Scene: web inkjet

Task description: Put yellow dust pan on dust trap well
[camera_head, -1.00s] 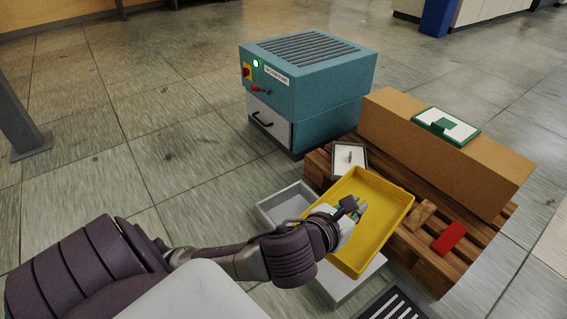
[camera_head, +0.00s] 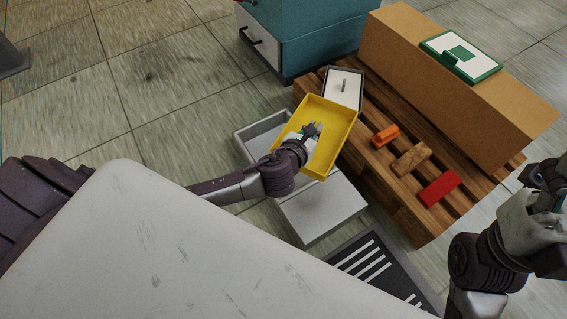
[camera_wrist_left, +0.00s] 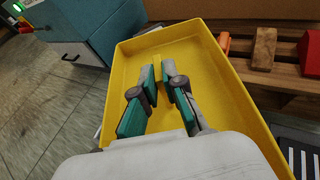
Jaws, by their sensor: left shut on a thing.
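The yellow dust pan (camera_head: 338,140), a shallow open tray, is tilted in the head view and fills the middle of the left wrist view (camera_wrist_left: 210,60). The pan overlaps a grey open-topped box (camera_head: 245,144), which may be the dust trap well, and a pale flat-topped block (camera_head: 322,208). The pan hides part of both. My right gripper (camera_head: 550,185) is at the right edge, away from the pan; its fingers are unclear.
A wooden pallet (camera_head: 408,205) carries a long cardboard box (camera_head: 450,85), an orange block (camera_head: 385,136), a brown block (camera_head: 410,160) and a red block (camera_head: 439,190). A teal machine (camera_head: 310,35) stands behind. A dark slotted grate (camera_head: 375,270) lies in front.

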